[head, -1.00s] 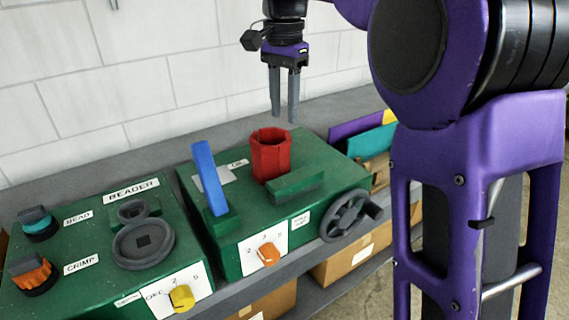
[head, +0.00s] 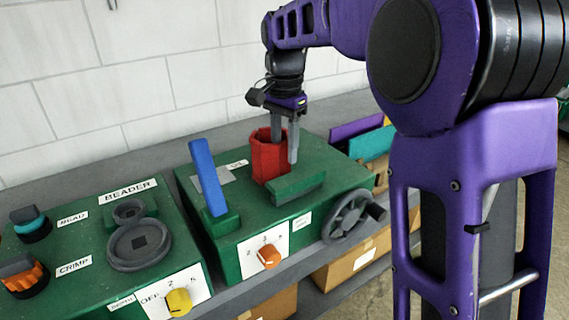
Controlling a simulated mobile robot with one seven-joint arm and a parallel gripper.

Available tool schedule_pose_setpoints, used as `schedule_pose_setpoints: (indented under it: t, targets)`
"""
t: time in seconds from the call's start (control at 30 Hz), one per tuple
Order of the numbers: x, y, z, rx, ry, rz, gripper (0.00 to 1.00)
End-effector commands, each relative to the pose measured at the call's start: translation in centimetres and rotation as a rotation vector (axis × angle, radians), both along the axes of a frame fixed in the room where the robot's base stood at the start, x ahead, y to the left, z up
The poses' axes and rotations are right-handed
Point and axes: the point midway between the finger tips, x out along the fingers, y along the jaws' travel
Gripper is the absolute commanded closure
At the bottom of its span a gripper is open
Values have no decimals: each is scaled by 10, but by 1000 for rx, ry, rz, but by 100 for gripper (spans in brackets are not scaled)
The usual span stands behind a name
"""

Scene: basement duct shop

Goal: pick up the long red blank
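The red blank (head: 264,163) is an upright, hollow, faceted tube standing on top of the green machine with the 2-3-5 dial, in the head view. My gripper (head: 285,150) is over its right side, pointing down. The left finger reaches down at the tube's open top and seems to go inside it. The right finger hangs outside, close to the tube's right side. The fingers are apart, with the tube's right wall seemingly between them. Whether either finger touches the wall I cannot tell.
A blue upright lever (head: 208,178) stands left of the tube. A low green block (head: 297,186) lies in front, and a grey handwheel (head: 350,216) is on the machine's right side. The green beader (head: 95,250) is at left. Purple and teal sheets (head: 372,142) stand at right.

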Motion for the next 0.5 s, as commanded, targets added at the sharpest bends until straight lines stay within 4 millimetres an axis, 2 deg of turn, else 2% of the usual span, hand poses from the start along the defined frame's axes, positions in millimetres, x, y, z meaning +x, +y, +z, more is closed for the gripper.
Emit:
schedule_pose_setpoints:
  t: [0.07, 0.27, 0.5]
  targets:
    - [0, 0, 0, 0, 0, 0, 64]
    - [0, 0, 0, 0, 0, 0, 100]
    - [0, 0, 0, 0, 0, 0, 100]
